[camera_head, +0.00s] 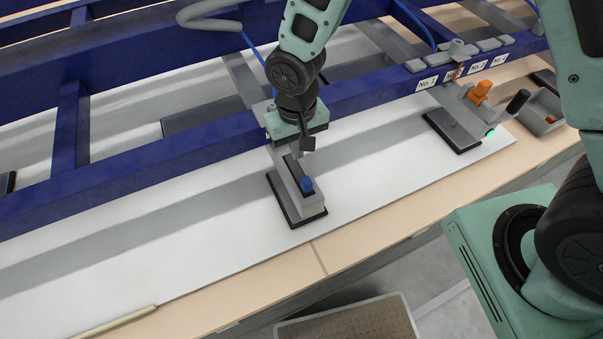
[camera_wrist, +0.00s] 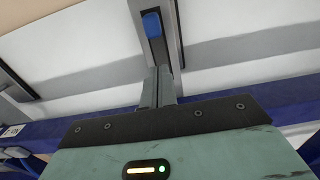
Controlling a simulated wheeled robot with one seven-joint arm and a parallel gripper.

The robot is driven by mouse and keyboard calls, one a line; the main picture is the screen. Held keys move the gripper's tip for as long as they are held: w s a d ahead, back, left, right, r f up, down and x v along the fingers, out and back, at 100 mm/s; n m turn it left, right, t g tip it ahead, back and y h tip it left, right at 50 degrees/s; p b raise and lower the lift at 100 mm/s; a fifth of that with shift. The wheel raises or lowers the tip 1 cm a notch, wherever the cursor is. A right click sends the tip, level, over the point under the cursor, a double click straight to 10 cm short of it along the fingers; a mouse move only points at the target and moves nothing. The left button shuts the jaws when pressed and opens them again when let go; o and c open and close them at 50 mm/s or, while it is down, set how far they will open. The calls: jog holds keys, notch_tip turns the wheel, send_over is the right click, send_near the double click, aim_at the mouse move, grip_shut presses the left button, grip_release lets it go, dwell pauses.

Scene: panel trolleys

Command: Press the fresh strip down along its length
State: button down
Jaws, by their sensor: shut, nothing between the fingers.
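A thin tan strip (camera_head: 118,322) lies along the near edge of the white panel (camera_head: 110,245), at the bottom left of the head view. Its left end runs out of the picture. My gripper (camera_head: 302,150) is well to the right of the strip and farther back, by the blue frame. It also shows in the wrist view (camera_wrist: 157,75), with its fingers together and empty. The fingers are close to a grey suction arm with a blue knob (camera_head: 306,184); I cannot tell whether they touch it. The strip does not show in the wrist view.
A dark suction pad (camera_head: 309,214) rests on the panel below the blue knob. A second pad (camera_head: 453,133) stands at the right, near an orange part (camera_head: 480,92). A blue trolley frame (camera_head: 150,158) crosses behind. An open bin (camera_head: 350,321) stands in front of the tan bench edge (camera_head: 285,274).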

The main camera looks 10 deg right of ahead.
aim_at(298, 173)
jog(key=shift+f, duration=0.15)
dwell(0.3)
jog(key=shift+f+b, duration=2.45)
jog(key=shift+f, duration=0.4)
jog(key=shift+f, duration=0.2)
dwell(0.3)
jog(key=shift+r, duration=0.1)
jog(key=shift+r+p, duration=1)
jog(key=shift+r, duration=0.45)
jog(key=shift+r, duration=0.1)
notch_tip(298, 173, up, 4)
jog(key=p, duration=0.3)
jog(key=shift+f, duration=0.2)
jog(key=shift+r, duration=0.1)
